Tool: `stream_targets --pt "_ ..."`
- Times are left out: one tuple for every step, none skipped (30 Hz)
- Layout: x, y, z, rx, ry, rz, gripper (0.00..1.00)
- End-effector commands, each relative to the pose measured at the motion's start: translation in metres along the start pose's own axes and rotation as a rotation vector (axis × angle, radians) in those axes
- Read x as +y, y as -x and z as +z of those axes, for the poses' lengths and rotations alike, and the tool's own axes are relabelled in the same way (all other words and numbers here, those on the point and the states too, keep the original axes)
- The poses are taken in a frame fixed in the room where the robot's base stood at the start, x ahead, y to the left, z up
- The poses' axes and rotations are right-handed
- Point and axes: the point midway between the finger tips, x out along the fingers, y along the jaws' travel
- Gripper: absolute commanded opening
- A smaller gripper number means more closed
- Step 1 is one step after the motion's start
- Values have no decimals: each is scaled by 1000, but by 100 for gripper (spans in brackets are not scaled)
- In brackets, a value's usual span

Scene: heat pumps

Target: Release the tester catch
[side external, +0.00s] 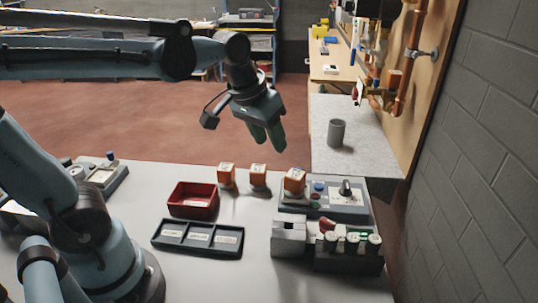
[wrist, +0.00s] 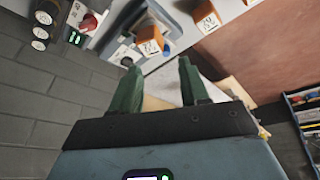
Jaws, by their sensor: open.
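The tester appears to be the blue-grey box (side external: 325,208) at the right of the table in the side view. It has a white panel with a dark lever or knob (side external: 345,187), and blue, red and green buttons. I cannot tell which part is the catch. An orange labelled cube (side external: 294,181) sits on its left end. My gripper (side external: 267,136) is open and empty, high above and behind the table, pointing down. Its two green fingers (wrist: 158,68) stand apart in the wrist view, touching nothing.
Two more orange cubes (side external: 227,174) (side external: 258,175) stand left of the tester. A red bin (side external: 194,199) and a dark three-part tray (side external: 197,239) lie further left. A grey block (side external: 288,237) and a rack of several capped cylinders (side external: 349,262) stand in front. A brick wall (side external: 485,150) is at right.

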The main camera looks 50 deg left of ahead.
Motion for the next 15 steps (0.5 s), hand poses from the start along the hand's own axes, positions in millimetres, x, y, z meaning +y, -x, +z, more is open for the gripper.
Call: stream_targets --pt "1 -1 -12 -31 24 -7 45" --pt "1 -1 -18 -50 39 -11 45" --pt "2 -2 -26 -76 59 -17 45" --pt "2 -4 -32 -96 74 -22 45" --pt "2 -5 -37 -116 90 -27 45" --pt "3 -7 -44 -141 110 -34 45" --pt "3 -9 -50 -160 125 -40 45" --pt "3 -12 -54 -180 140 -46 45" --pt "3 -15 -61 -205 160 -54 45" --pt "3 -17 -66 -223 174 -60 45" --pt "3 -20 -70 -241 189 -67 45" --pt "3 -24 -75 -263 206 -75 45" --pt "3 -26 -79 -278 219 -80 45" --pt "3 -29 -82 -293 230 -86 45" --pt "3 -32 -86 -310 244 -93 45"
